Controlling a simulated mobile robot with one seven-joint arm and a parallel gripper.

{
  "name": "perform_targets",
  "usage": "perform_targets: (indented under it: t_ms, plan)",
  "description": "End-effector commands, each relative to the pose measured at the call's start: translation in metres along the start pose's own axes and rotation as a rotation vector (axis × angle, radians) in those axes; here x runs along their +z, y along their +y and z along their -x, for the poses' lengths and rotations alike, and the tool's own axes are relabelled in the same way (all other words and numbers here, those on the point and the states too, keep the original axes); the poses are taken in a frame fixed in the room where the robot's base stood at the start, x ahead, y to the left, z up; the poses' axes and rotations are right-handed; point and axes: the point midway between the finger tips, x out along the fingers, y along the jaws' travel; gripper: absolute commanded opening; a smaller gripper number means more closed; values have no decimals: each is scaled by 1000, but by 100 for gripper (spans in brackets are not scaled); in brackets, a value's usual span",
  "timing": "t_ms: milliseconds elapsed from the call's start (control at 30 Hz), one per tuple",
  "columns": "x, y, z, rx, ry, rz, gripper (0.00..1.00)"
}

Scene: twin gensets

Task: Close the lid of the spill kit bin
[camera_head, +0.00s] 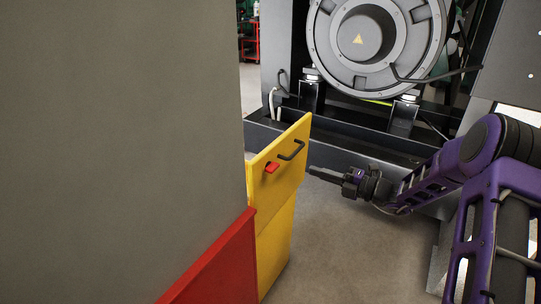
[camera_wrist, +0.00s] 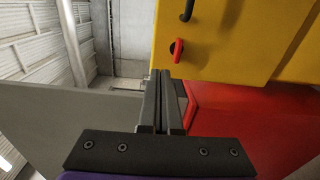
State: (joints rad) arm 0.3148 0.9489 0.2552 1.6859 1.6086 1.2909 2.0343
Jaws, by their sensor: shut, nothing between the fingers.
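The yellow spill kit bin (camera_head: 275,246) is partly hidden behind a grey panel and a red panel. Its yellow upper panel, which looks like the lid (camera_head: 294,150), is at an angle to the lower body and carries a black handle (camera_head: 291,151) and a red latch (camera_head: 271,167). My gripper (camera_head: 311,170) is shut and empty, just right of this panel. In the wrist view my fingers (camera_wrist: 161,76) are together near the yellow panel's (camera_wrist: 225,45) lower left corner, below the red latch (camera_wrist: 177,50). I cannot tell whether they touch it.
A large grey panel (camera_head: 120,130) fills the left, with a red panel (camera_head: 215,265) at its foot. A generator set (camera_head: 375,40) on a dark base frame (camera_head: 350,145) stands behind. Clear floor (camera_head: 345,245) lies below my arm.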

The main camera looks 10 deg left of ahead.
Motion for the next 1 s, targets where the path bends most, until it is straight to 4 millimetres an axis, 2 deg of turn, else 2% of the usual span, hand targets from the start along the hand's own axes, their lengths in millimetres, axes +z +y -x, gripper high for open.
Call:
perform_targets:
  t_ms: [133, 233, 700, 833, 1000]
  plan:
    - [3, 8, -2, 52, -15, -40, 0]
    - [4, 9, -13, 54, -14, -41, 0]
    - [4, 12, -108, 49, -12, -37, 0]
    - [5, 13, -126, 49, -13, -38, 0]
    - [5, 14, -136, 48, -15, -38, 0]
